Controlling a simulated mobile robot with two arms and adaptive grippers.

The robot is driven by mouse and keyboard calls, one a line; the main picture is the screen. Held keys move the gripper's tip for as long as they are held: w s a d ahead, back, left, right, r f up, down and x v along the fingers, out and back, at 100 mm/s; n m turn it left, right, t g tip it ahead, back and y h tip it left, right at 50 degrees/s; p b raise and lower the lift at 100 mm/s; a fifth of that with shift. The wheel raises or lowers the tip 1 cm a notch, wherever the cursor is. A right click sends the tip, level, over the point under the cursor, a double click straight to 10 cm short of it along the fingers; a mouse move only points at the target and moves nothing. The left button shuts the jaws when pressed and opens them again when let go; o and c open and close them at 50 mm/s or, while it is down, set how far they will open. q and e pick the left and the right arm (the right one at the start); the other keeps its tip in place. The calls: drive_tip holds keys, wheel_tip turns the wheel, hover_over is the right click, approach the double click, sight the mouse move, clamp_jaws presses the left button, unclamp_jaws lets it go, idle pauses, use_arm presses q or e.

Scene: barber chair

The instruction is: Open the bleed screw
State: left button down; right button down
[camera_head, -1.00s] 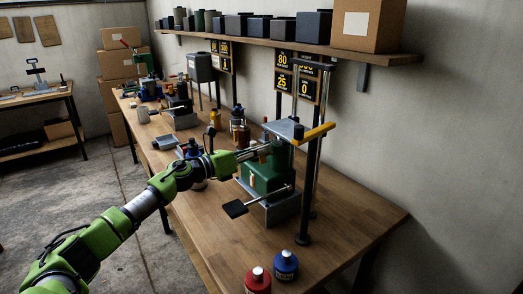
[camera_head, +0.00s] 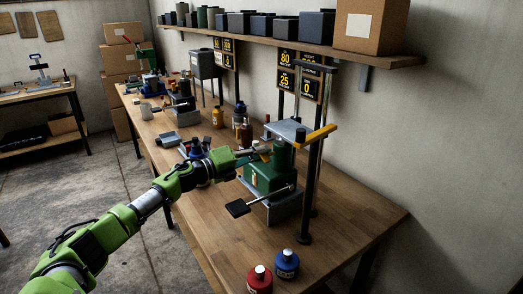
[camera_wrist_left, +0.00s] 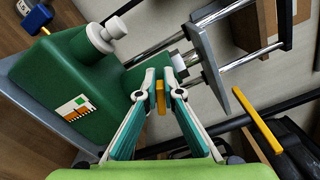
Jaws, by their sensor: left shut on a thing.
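A green pump or jack body (camera_head: 270,177) stands in a grey metal frame on the bench, with a pedal-like lever at its front. It fills the upper left of the left wrist view (camera_wrist_left: 75,72), with a pale stepped knob (camera_wrist_left: 104,36) on it. My left gripper (camera_head: 262,156) is at the upper left side of the green body. In the left wrist view its fingertips (camera_wrist_left: 160,88) are shut on a small orange tab (camera_wrist_left: 160,98) beside the green cylinder. I cannot tell whether this tab is the bleed screw. My right gripper is not in view.
A red-label bottle (camera_head: 259,280) and a blue bottle (camera_head: 286,264) stand at the bench's front. Tools crowd the bench's far end. The bench's right part is clear.

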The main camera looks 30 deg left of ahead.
use_arm(q)
drive_tip(key=shift+a+n, duration=0.1)
drive_tip(key=shift+n, duration=0.2)
drive_tip(key=c, duration=2.2)
unclamp_jaws()
drive_tip(key=shift+v, duration=5.95)
drive_tip(key=shift+f, duration=0.1)
